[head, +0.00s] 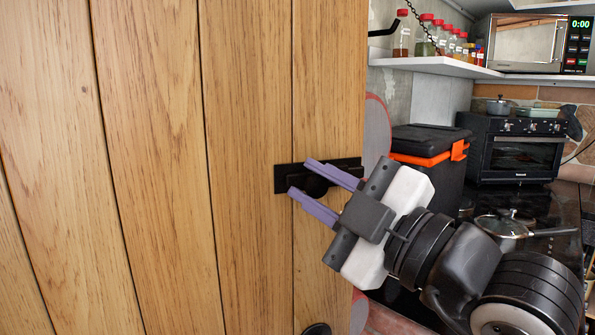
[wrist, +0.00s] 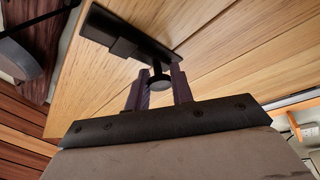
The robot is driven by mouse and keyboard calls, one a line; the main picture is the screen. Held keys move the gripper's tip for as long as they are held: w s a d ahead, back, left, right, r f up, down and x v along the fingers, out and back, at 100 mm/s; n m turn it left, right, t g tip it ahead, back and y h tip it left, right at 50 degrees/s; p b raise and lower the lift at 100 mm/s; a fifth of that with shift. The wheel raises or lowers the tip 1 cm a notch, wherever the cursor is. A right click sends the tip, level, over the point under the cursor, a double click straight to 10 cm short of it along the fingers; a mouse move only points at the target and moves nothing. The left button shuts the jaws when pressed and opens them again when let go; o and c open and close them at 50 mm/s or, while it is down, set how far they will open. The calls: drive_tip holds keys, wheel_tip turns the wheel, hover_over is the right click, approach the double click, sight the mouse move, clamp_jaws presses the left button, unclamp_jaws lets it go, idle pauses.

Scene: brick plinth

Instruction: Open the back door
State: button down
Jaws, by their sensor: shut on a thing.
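The door (head: 150,170) is made of light wooden planks and fills the left and middle of the head view. A black plate (head: 348,165) with a dark round knob (head: 317,187) sits near its right edge. My gripper (head: 303,178) reaches in from the right, with its purple fingers on either side of the knob. In the wrist view, the knob (wrist: 160,82) sits between the two fingers, below the black plate (wrist: 125,38). My gripper is shut on the knob. The exact finger contact is partly hidden.
Past the door's right edge are a black and orange cooler (head: 430,150), a toaster oven (head: 517,150) and a lidded pot (head: 503,225) on a dark counter. A shelf (head: 440,66) above holds bottles and a microwave (head: 525,43).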

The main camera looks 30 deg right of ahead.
drive_tip(key=shift+s+a, duration=0.1)
drive_tip(key=shift+s, duration=0.35)
drive_tip(key=c, duration=1.3)
unclamp_jaws()
drive_tip(key=b+v, duration=0.3)
drive_tip(key=v, duration=1)
drive_tip(key=shift+s, duration=0.35)
drive_tip(key=shift+f, duration=0.1)
